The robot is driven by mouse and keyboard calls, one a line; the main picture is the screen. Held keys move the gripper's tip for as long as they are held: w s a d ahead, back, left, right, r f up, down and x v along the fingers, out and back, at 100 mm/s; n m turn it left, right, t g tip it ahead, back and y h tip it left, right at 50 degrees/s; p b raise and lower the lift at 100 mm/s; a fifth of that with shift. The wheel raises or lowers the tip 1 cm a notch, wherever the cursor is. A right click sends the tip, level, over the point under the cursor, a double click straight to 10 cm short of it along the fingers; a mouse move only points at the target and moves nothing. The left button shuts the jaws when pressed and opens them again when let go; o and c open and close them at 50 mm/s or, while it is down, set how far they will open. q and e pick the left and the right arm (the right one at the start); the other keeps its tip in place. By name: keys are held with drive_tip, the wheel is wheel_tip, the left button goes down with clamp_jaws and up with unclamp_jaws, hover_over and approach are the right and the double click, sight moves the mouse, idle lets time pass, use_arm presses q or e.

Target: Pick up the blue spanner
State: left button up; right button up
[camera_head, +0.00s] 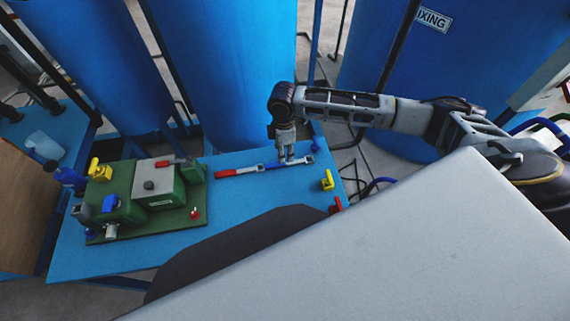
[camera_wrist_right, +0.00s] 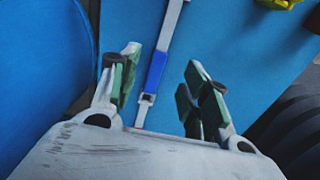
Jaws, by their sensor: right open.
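The blue spanner (camera_head: 272,166), silver with a blue middle, lies on the blue table (camera_head: 240,225) near its back edge. My right gripper (camera_head: 286,161) points down over it and hides part of it in the head view. In the right wrist view the spanner (camera_wrist_right: 156,70) runs between the two spread fingers of my right gripper (camera_wrist_right: 164,82), closer to the left finger. The gripper is open and holds nothing. I cannot tell the exact height of the fingertips above the table. My left gripper is not in view.
A red-handled tool (camera_head: 230,172) lies left of the spanner. A green board (camera_head: 170,222) with valves and boxes fills the table's left. A yellow part (camera_head: 327,180) and a red part (camera_head: 336,206) sit at the right. Blue tanks (camera_head: 225,70) stand behind.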

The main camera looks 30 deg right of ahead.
sight(273, 165)
drive_tip(key=shift+d+f, duration=0.15)
drive_tip(key=shift+f, duration=3.35)
clamp_jaws()
